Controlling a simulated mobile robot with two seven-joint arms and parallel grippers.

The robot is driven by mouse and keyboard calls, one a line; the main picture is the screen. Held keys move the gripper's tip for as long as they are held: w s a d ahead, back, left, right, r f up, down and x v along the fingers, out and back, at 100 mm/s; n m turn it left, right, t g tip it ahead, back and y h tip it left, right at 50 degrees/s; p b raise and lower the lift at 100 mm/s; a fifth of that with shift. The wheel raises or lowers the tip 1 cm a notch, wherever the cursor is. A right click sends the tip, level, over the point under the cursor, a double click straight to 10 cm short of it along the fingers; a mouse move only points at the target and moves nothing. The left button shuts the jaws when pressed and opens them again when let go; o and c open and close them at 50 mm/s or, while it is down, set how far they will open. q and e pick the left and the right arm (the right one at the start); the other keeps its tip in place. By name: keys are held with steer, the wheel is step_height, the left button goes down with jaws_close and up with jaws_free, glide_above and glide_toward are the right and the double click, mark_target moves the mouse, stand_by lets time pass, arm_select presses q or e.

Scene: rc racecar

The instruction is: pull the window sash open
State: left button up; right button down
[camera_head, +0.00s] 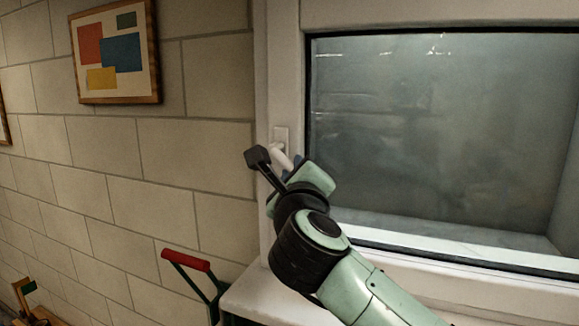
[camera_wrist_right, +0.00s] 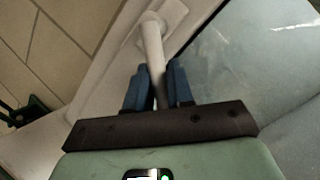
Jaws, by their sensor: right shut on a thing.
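The window sash (camera_head: 285,80) is a white frame around a grey, hazy pane (camera_head: 430,130). A white handle (camera_head: 281,155) sits on its left side; its base plate is upright and its lever slants down to the right. In the right wrist view the handle (camera_wrist_right: 152,45) runs down between two blue fingers. My right gripper (camera_wrist_right: 160,88) is shut on the handle's lever; in the head view the gripper (camera_head: 293,163) is largely hidden by my own wrist. I cannot tell any gap between sash and outer frame. My left gripper is not in view.
A white sill (camera_head: 250,296) lies below the window. A red-handled green object (camera_head: 187,260) stands at the lower left, near the block wall (camera_head: 160,215). A framed picture (camera_head: 115,98) hangs on that wall. The space left of the handle looks free.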

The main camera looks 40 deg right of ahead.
mark_target(300, 152)
steer(key=shift+s+d+r+n+g+y, duration=0.15)
steer(key=shift+r+n+g+y, duration=0.3)
steer(key=shift+n, duration=0.45)
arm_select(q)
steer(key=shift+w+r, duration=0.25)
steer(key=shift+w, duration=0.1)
arm_select(e)
steer(key=shift+s+d+r+n+g+y, duration=0.1)
steer(key=shift+r+n+g, duration=0.25)
steer(key=shift+n, duration=0.4)
steer(key=shift+s+a+r+n+g+y, duration=0.1)
steer(key=shift+s+r+n+g+y, duration=0.1)
steer(key=shift+r+n, duration=0.35)
steer(key=shift+s+d+r+n+g+y, duration=0.1)
steer(key=shift+r+n+g, duration=0.15)
steer(key=shift+n, duration=0.65)
